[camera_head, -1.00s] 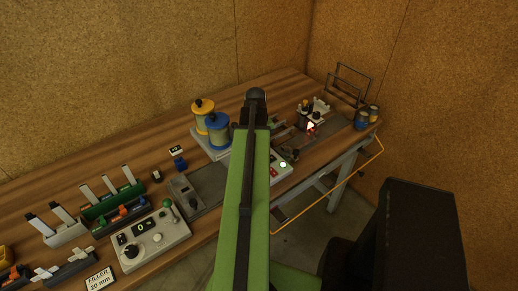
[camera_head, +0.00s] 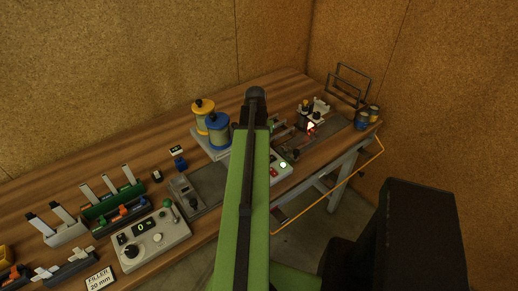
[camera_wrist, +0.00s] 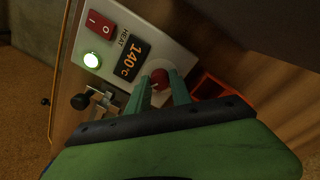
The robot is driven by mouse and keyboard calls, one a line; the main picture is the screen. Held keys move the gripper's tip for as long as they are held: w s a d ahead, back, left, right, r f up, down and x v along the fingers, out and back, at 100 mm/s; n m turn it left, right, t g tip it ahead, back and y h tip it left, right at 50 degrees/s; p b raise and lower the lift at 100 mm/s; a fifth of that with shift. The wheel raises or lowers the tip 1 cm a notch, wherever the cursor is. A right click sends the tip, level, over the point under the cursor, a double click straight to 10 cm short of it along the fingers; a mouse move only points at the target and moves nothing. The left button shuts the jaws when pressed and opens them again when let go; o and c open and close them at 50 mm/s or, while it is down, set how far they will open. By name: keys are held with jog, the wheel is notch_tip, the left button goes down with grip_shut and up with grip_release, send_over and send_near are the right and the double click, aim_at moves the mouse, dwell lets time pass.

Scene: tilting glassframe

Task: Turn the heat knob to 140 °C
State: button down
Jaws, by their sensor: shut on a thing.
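The fingers hide part of the knob. In the head view my green arm covers the knob and much of the panel.
A red rocker switch (camera_wrist: 100,24) and a lit green lamp (camera_wrist: 92,60) are on the same panel. A black-knobbed clamp (camera_wrist: 82,101) is beside it, and an orange-red tray (camera_wrist: 222,90) lies close to the fingers. Blue and yellow spools (camera_head: 217,127) stand on the bench left of my arm.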

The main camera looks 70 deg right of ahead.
jog(key=shift+w, duration=0.15)
jog(key=c, duration=1.1)
grip_release()
jog(key=shift+c, duration=0.2)
notch_tip(320, 180, up, 17)
jog(key=p, duration=1.7)
jog(key=shift+w+r, duration=0.2)
jog(key=shift+w, duration=0.25)
jog(key=shift+a, duration=0.1)
